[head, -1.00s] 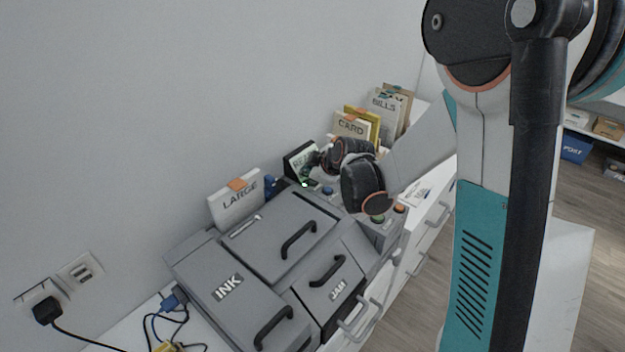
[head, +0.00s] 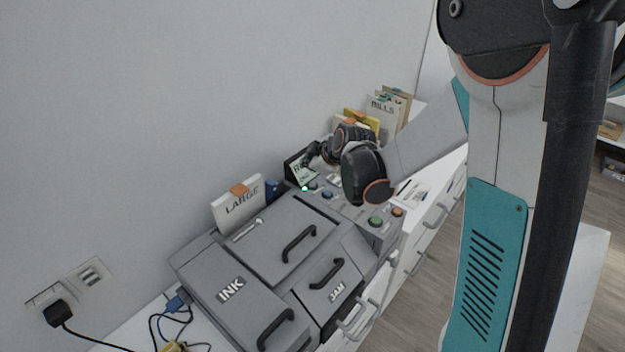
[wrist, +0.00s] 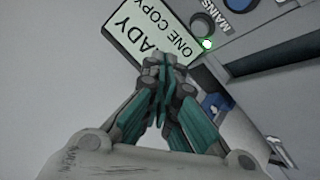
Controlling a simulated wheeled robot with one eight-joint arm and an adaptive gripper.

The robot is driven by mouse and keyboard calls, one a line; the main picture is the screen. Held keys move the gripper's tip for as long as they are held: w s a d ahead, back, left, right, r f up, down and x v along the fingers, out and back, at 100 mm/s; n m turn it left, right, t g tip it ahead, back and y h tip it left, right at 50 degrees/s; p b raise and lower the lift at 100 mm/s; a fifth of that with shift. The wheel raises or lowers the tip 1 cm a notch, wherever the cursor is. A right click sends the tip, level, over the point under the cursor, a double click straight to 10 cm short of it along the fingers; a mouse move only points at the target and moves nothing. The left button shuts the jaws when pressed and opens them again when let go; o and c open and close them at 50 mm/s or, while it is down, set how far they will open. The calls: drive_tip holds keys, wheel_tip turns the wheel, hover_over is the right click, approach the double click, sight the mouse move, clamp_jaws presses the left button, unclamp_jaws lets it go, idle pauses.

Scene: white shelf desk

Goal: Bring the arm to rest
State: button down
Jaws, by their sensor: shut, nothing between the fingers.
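My gripper (wrist: 162,72) is shut and empty in the wrist view, its teal and grey fingers meeting at the tips. It appears in front of a white display reading "READY ONE COPY" (wrist: 165,28), covering part of its lower edge. In the head view my gripper (head: 311,157) is small and dark, beside the display (head: 302,174) at the back of the grey machine. My arm reaches in from the right. Whether the fingers touch anything is hard to tell.
The grey machine (head: 265,235) has INK and JAM lids with black handles, shut. A green light (wrist: 207,43) glows beside the MAINS knob (wrist: 203,24). A LARGE packet (head: 240,207) and a BILLS folder (head: 383,108) stand along the wall. Cables lie at the lower left.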

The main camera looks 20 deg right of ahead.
drive_tip(key=shift+r+p, duration=0.3)
drive_tip(key=shift+r, duration=0.5)
drive_tip(key=s+r+m+g+h, duration=0.1)
drive_tip(key=s+r+m, duration=0.2)
drive_tip(key=s+r, duration=0.3)
drive_tip(key=s+r+m, duration=0.3)
drive_tip(key=s+r, duration=0.1)
drive_tip(key=s, duration=0.5)
drive_tip(key=s+m+h, duration=0.1)
drive_tip(key=s+m, duration=0.4)
drive_tip(key=s, duration=1.1)
drive_tip(key=shift+s+d+r+m+g, duration=0.2)
drive_tip(key=shift+d+r+m+g, duration=0.1)
drive_tip(key=shift+d+r+m, duration=0.1)
